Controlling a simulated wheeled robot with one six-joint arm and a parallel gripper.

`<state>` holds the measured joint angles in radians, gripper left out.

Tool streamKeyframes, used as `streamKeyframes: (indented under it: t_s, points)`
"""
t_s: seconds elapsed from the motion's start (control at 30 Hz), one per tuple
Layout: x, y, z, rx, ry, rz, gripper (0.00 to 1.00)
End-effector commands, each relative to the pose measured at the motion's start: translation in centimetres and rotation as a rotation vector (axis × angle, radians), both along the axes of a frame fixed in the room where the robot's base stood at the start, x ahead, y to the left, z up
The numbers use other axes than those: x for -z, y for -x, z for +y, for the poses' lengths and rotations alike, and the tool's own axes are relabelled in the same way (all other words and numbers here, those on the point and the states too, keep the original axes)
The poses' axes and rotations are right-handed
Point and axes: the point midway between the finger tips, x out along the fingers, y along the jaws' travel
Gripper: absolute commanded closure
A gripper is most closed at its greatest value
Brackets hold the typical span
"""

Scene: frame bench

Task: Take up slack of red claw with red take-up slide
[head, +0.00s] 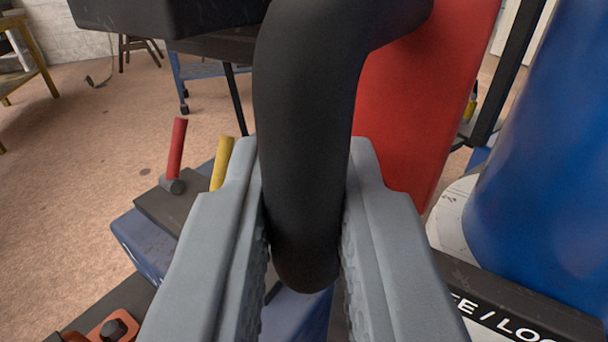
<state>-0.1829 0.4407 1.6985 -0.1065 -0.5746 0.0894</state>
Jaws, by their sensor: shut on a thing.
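My gripper (304,150) has its two grey fingers closed on either side of a thick black curved handle (308,90). The handle rises from between the fingers and bends right at the top, towards a tall red body (425,110). This red body looks like the red take-up slide, but the fingers and handle hide part of it and how they join. An orange-red bracket with a dark bolt (112,328) shows at the lower left edge, cut off. I cannot tell whether it belongs to the red claw; no claw is clearly in view.
A red lever (177,148) and a yellow lever (221,165) stand on a dark block at left. A large blue body (545,150) stands close at right, above a dark bar with partly cut-off white lettering (510,318). Open floor (90,180) lies at left.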

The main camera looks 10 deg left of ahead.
Motion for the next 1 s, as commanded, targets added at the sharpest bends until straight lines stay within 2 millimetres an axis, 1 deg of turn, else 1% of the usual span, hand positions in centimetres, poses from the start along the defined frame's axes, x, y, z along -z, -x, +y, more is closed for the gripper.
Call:
streamKeyframes:
  t_s: [0.03, 0.2, 0.23, 0.3, 1.0]
  points:
    - [1.04, 0.02, 0.02, 0.000, 0.004, 0.016, 1.00]
    - [1.08, 0.03, 0.01, 0.000, 0.003, 0.017, 1.00]
    - [1.08, 0.03, 0.01, 0.000, 0.003, 0.017, 0.80]
    - [1.00, 0.02, 0.01, 0.000, 0.003, 0.016, 0.66]
    - [0.26, 0.01, -0.01, 0.000, 0.001, 0.005, 0.65]
